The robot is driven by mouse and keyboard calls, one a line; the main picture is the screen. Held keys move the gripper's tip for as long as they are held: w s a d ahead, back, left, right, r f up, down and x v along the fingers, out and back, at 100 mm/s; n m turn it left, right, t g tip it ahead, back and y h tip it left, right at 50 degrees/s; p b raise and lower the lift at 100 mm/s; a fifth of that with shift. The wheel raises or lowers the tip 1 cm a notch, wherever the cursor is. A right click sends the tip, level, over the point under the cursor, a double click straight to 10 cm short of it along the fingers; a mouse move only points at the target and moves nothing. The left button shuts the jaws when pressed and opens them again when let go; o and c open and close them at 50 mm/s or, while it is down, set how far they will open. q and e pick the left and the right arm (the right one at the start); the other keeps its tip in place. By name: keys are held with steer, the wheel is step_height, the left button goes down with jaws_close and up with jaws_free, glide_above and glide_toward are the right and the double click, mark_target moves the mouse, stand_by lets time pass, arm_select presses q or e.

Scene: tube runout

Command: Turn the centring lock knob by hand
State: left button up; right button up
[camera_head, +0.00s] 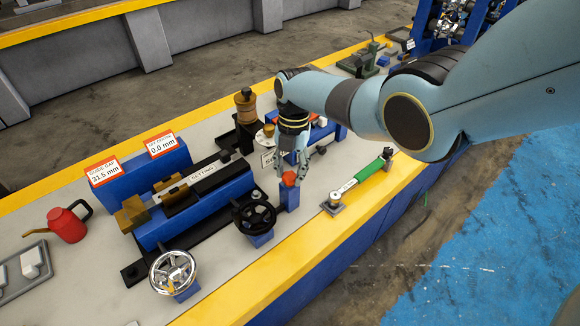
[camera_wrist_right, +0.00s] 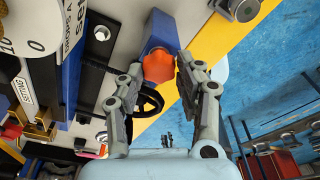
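The centring lock knob is a small orange-red knob (camera_head: 289,179) on top of a blue post (camera_head: 289,198) near the yellow front edge of the bench. My right gripper (camera_head: 292,170) reaches down over it, with its fingers spread. In the right wrist view the knob (camera_wrist_right: 158,67) lies between the two fingertips, one close on each side. I cannot tell whether either finger touches it. My left gripper is not in view.
A black handwheel (camera_head: 255,214) stands left of the post, and a chrome handwheel (camera_head: 173,271) is further left. A green-handled tool (camera_head: 358,180) lies to the right. A red oil can (camera_head: 68,224) and displays reading 31.5 mm and 0.0 mm are at left.

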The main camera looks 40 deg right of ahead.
steer(key=o, duration=0.3)
step_height(320, 180, up, 6)
steer(key=p, duration=0.6)
steer(key=r, duration=0.4)
steer(key=d+r, duration=0.1)
steer(key=r, duration=0.3)
steer(key=w+r, duration=0.1)
steer(key=r, duration=0.2)
steer(key=shift+w+d+r, duration=0.1)
steer(key=shift+d+r, duration=0.1)
steer(key=shift+r, duration=0.2)
